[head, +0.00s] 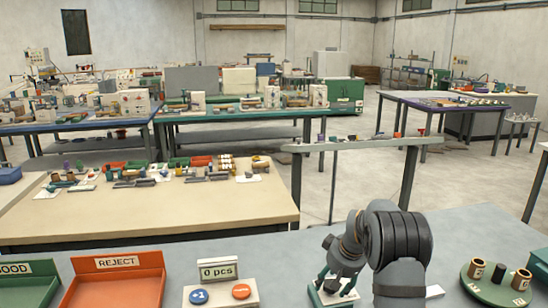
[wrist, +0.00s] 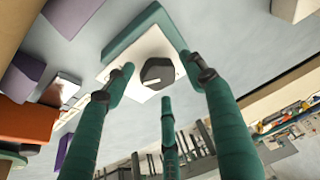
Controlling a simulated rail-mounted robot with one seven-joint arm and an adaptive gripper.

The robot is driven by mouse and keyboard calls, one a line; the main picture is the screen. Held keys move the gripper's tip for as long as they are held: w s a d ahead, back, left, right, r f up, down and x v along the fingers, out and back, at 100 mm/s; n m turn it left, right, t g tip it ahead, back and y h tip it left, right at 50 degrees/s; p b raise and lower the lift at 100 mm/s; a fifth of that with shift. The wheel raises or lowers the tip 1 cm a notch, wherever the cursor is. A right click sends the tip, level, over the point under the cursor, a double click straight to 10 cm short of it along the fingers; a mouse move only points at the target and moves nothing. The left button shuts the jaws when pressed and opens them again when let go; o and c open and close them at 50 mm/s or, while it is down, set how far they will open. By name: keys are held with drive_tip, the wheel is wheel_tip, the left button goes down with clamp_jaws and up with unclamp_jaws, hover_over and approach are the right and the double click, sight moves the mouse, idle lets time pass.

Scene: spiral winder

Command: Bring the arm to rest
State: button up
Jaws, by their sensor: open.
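My gripper (head: 334,284) hangs low over the grey workbench (head: 290,245) near the front middle of the head view, with my dark grey arm to its right. In the wrist view my gripper (wrist: 160,78) shows several green fingers spread apart with nothing held between them. Beyond the fingertips is a white block (wrist: 145,50) with a dark faceted knob (wrist: 157,72) and a teal L-shaped edge (wrist: 133,32) around it. Whether the fingers touch the block is unclear. In the head view the arm and fingers hide most of the spot below.
An orange REJECT tray (head: 115,284) and a green GOOD tray (head: 28,285) stand at the left. A counter box (head: 220,284) reading "0 pcs" sits left of my gripper. A round green stand (head: 480,289) with brown cups is at the right.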

drive_tip(key=n+p, duration=0.2)
drive_tip(key=n+g+y+p, duration=0.1)
drive_tip(key=n+p, duration=0.1)
drive_tip(key=shift+d+r+n, duration=0.15)
drive_tip(key=shift+r+n, duration=0.05)
drive_tip(key=shift+n, duration=0.1)
drive_tip(key=shift+w+f+n+y+p, duration=0.15)
drive_tip(key=shift+n+y+p, duration=0.25)
drive_tip(key=shift+n+p, duration=0.35)
drive_tip(key=shift+f, duration=0.1)
